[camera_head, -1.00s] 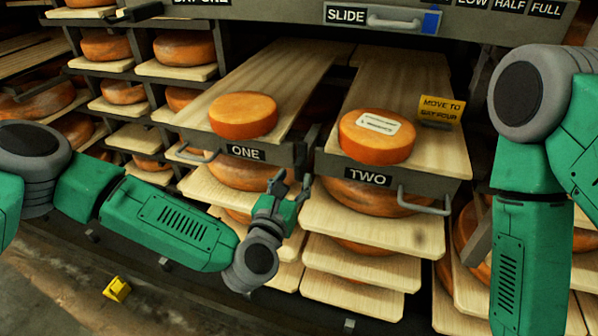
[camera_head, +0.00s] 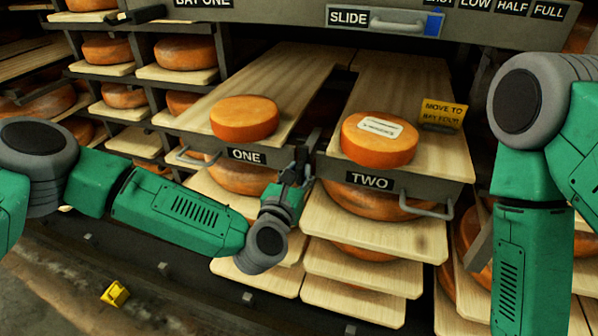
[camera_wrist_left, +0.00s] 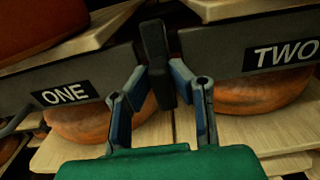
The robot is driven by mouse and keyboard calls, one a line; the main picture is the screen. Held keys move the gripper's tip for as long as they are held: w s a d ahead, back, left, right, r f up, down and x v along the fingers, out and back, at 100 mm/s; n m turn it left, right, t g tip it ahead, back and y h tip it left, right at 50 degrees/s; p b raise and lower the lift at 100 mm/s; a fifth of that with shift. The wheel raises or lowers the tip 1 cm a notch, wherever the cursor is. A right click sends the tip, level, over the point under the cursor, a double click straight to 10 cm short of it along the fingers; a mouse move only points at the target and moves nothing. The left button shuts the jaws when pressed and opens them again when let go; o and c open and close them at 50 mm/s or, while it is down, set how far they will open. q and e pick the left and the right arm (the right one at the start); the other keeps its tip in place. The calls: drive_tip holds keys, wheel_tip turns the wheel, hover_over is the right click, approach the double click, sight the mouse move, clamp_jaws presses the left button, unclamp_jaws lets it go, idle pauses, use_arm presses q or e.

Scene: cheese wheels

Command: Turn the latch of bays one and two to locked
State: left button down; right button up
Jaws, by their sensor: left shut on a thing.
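Bay one's board (camera_head: 250,90) has a front plate labelled ONE and carries an orange cheese wheel (camera_head: 244,118). Bay two's board (camera_head: 400,90) has a plate labelled TWO and carries a labelled wheel (camera_head: 378,138). A dark latch (camera_head: 309,146) stands in the gap between the two plates, close to upright; it also shows in the left wrist view (camera_wrist_left: 155,50). My left gripper (camera_head: 298,173) is at the latch's lower part, its fingers (camera_wrist_left: 158,85) shut on it from both sides. My right arm shows at the right; its gripper is out of view.
A grey beam with a SLIDE plate (camera_head: 348,17) and a handle crosses above. A yellow MOVE TO BAY FOUR sign (camera_head: 442,113) stands on bay two's board. Pull handles (camera_head: 427,207) stick out in front of the plates. A yellow object (camera_head: 115,293) lies on the floor.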

use_arm(q)
drive_tip(key=shift+d, duration=0.1)
drive_tip(key=m, duration=0.4)
drive_tip(key=shift+s+d+f+m+p, duration=0.1)
drive_tip(key=shift+s+d+m+p, duration=0.1)
drive_tip(key=shift+m+p, duration=0.2)
drive_tip(key=m, duration=0.4)
drive_tip(key=shift+d+f+m+p, duration=0.2)
drive_tip(key=shift+m+p, duration=0.1)
drive_tip(key=shift+p, duration=0.1)
drive_tip(key=m, duration=0.1)
drive_tip(key=m+p, duration=0.1)
drive_tip(key=m, duration=0.3)
drive_tip(key=shift+s+d+f, duration=0.15)
drive_tip(key=shift+d+f, duration=0.05)
drive_tip(key=shift+f, duration=0.05)
drive_tip(key=shift+f+m+p, duration=0.2)
drive_tip(key=shift+m+p, duration=0.1)
drive_tip(key=shift+m, duration=0.6)
drive_tip(key=shift+f+m+p, duration=0.15)
drive_tip(key=shift+m+p, duration=0.15)
drive_tip(key=shift+m, duration=0.6)
drive_tip(key=shift+s+f, duration=0.1)
drive_tip(key=c, duration=1.5)
unclamp_jaws()
drive_tip(key=shift+r, duration=0.2)
